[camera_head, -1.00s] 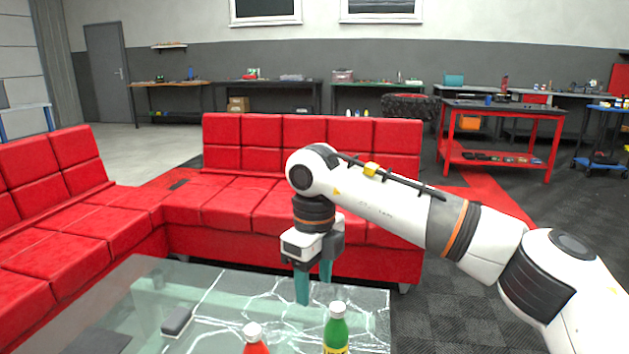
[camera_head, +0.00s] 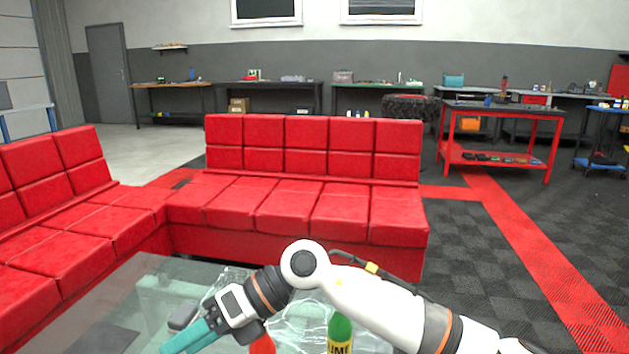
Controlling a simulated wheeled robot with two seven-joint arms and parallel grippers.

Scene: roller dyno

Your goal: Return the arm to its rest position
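My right arm comes in from the right, low over the glass table (camera_head: 150,275). Its gripper (camera_head: 182,343) points down and to the left at the bottom of the view, with teal fingers. The fingers overlap in this view, so I cannot tell whether they are apart. No object shows between them. A red bottle (camera_head: 263,345) is partly hidden near the gripper. My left gripper is not in view.
A small dark box (camera_head: 183,316) lies on the table beside the gripper. A red sofa (camera_head: 290,210) stands behind the table and another red section (camera_head: 50,235) is at the left. Workbenches line the back wall. The checkered floor (camera_head: 500,280) at the right is clear.

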